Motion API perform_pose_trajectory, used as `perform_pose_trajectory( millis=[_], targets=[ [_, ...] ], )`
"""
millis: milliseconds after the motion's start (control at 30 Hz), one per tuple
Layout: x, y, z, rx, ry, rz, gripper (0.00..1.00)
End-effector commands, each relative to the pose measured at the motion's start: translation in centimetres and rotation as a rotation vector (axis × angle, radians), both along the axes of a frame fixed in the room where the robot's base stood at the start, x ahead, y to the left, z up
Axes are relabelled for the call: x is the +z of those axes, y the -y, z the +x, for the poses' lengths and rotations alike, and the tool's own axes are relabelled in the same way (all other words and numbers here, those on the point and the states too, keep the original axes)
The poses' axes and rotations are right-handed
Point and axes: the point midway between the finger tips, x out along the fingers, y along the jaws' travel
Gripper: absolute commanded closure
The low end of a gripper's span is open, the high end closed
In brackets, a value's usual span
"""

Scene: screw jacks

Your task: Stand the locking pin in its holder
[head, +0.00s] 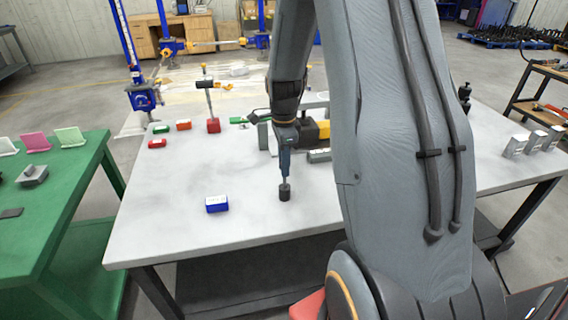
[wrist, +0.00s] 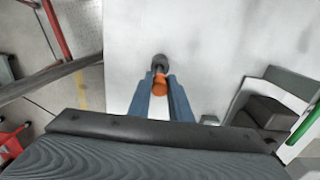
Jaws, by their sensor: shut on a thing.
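My gripper (head: 284,172) points down over the front middle of the white table and is shut on a short piece. I take this piece for the locking pin (head: 284,192); its dark round end hangs below the fingers. In the wrist view the blue fingers (wrist: 160,90) sit either side of its orange part (wrist: 159,85), with the dark end (wrist: 160,62) beyond the tips. I cannot tell whether it touches the table. A blue block (head: 216,204) with a pale top lies to the left. I cannot tell which thing is the holder.
A red block (head: 213,126) with an upright grey rod stands further back, near small red, orange and green blocks. A grey and yellow machine (head: 312,130) stands behind my gripper. A green table (head: 70,190) is at left. The white table's front left is mostly clear.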

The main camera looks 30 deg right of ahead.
Motion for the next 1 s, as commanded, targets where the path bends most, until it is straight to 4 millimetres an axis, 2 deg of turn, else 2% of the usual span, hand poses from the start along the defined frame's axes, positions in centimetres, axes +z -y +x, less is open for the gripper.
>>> perform_pose_trajectory(
  millis=[533,567,700,1000],
  targets=[
    [-1.3,0.0,0.0,0.0,0.0,0.0,1.0],
    [-1.3,0.0,0.0,0.0,0.0,0.0,0.8],
    [-1.2,0.0,0.0,0.0,0.0,0.0,0.6],
    [-1.1,0.0,0.0,0.0,0.001,0.0,0.6]
  ],
)
